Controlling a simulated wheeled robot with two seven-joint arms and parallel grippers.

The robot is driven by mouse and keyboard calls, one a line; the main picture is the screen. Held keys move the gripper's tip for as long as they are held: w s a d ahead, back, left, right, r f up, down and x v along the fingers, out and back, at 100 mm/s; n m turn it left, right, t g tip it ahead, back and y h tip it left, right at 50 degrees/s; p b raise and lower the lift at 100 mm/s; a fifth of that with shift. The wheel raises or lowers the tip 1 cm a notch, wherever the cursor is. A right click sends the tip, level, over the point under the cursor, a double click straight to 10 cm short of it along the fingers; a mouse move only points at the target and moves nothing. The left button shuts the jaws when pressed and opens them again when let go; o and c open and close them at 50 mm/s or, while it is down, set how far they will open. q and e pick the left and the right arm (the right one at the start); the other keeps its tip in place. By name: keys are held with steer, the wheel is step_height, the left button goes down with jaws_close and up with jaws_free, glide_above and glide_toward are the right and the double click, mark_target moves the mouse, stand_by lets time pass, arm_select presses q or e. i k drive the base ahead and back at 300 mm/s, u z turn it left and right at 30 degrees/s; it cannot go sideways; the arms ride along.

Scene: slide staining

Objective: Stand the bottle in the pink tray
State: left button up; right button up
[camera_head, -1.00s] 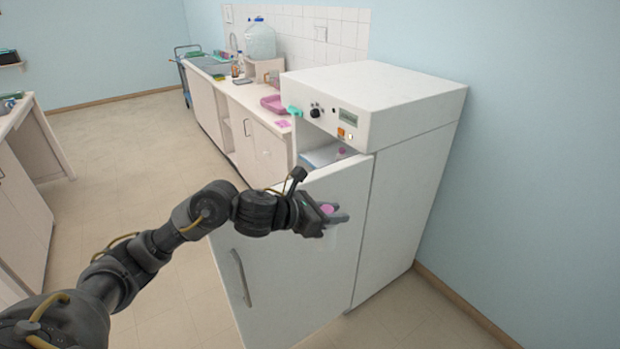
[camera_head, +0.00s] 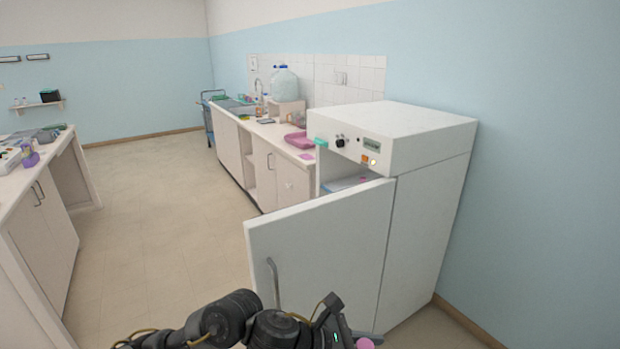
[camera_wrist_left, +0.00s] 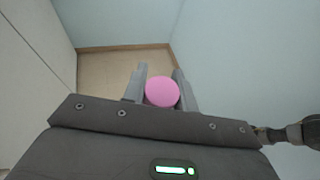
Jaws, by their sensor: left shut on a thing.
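My left gripper (camera_wrist_left: 158,88) is shut on the bottle, whose round pink cap (camera_wrist_left: 162,93) shows between the two fingers in the left wrist view. In the head view the bottle's pink cap (camera_head: 364,344) shows at the bottom edge, beside my left gripper; the rest of the bottle is out of the picture or hidden. The pink tray (camera_head: 299,140) lies on the counter along the back wall, left of the white cabinet and far from my left gripper. My right gripper is not in view.
The white cabinet (camera_head: 412,133) has its door (camera_head: 325,245) standing open, close to my left arm. The counter (camera_head: 266,133) holds a large water jug (camera_head: 285,82) and small items. Open floor (camera_head: 165,215) lies to the left, before another bench (camera_head: 38,165).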

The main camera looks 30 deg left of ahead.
mark_target(308, 141)
steer(key=k, duration=0.4)
steer(key=u, duration=1.9)
steer(key=i, duration=4.9)
steer(key=z, duration=3)
